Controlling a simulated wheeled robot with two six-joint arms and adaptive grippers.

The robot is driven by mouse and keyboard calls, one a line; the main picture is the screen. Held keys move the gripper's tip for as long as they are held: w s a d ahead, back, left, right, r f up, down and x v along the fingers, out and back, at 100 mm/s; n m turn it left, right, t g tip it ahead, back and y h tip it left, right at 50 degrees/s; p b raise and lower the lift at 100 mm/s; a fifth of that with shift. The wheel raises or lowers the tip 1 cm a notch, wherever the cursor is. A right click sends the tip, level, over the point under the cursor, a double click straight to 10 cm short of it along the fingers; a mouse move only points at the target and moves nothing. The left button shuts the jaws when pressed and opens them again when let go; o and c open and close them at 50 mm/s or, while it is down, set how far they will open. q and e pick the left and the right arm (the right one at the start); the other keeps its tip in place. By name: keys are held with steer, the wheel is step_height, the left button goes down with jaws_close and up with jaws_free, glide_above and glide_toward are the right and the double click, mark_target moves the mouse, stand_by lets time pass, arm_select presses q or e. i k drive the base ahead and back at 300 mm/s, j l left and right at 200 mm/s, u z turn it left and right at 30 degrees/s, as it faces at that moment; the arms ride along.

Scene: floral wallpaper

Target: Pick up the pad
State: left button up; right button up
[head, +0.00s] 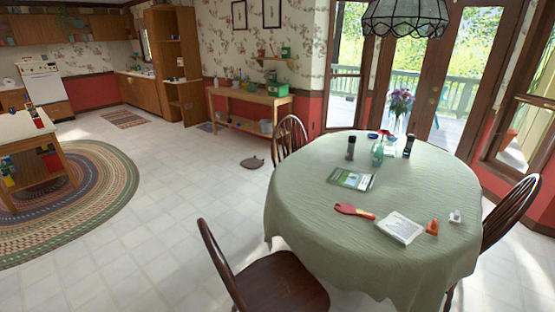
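A white, flat, rectangular thing that looks like a pad (400,228) lies on the round dining table near its front right part. The table (310,215) has a pale green cloth. A green and white booklet-like thing (352,179) lies flat further back on the same table; I cannot tell whether it is also a pad. Neither of my grippers shows in the head view.
A red paddle-like thing (355,211), an orange item (432,227) and a small white item (455,216) lie near the pad. A green bottle (377,154) and dark cylinders stand behind. Wooden chairs (275,284) surround the table. Open tiled floor (170,230) lies left.

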mark_target(432, 228)
steer(key=z, duration=1.25)
